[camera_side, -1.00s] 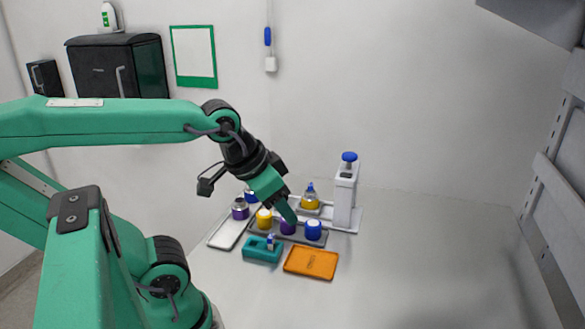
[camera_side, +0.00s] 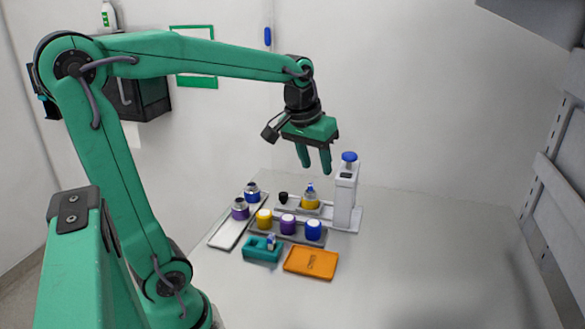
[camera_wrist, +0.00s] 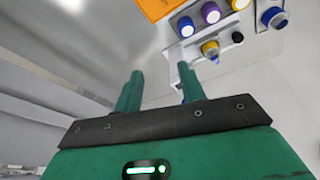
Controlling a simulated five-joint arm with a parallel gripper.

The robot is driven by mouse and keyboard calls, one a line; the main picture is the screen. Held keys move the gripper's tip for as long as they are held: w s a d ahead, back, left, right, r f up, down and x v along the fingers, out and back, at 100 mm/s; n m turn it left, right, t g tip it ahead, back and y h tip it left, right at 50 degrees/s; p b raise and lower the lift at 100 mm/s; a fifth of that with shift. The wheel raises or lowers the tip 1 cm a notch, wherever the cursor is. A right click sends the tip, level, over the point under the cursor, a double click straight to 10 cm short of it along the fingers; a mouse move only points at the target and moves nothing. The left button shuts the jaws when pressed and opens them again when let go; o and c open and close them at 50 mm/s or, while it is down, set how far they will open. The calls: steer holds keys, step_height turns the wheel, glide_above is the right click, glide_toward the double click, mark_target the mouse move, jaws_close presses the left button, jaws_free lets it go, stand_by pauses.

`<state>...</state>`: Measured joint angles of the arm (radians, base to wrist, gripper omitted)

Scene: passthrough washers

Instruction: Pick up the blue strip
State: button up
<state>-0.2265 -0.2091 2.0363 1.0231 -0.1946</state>
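I see no separate, clearly blue strip. A small white and blue piece (camera_side: 271,242) stands upright in the teal holder (camera_side: 262,253) at the front of the work area; it is too small to tell whether it is the strip. My gripper (camera_side: 315,168) points down, high above the back of the work area, above and behind the holder. Its fingers are apart with nothing between them. In the wrist view, my gripper (camera_wrist: 160,68) is also open and empty. The holder does not show in that view.
An orange tray (camera_side: 311,263) lies right of the holder. Behind are a grey rack (camera_side: 266,232) with yellow, purple and blue-lidded jars, a pale tray (camera_side: 226,236) with two bottles, and a tall white dispenser (camera_side: 345,196) near my fingers. The table's right side is clear.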

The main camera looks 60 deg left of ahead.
steer(key=w+a+f+n+g, duration=0.2)
steer(key=w+a+f+n, duration=0.2)
steer(key=w+a, duration=0.55)
steer(key=n+g, duration=0.1)
steer(key=n, duration=0.2)
glide_above(310, 184)
steer(key=shift+h, duration=0.4)
step_height(310, 184, down, 8)
steer(key=shift+d+r, duration=0.1)
steer(key=shift+r, duration=0.1)
steer(key=shift+f, duration=3.9)
jaws_close()
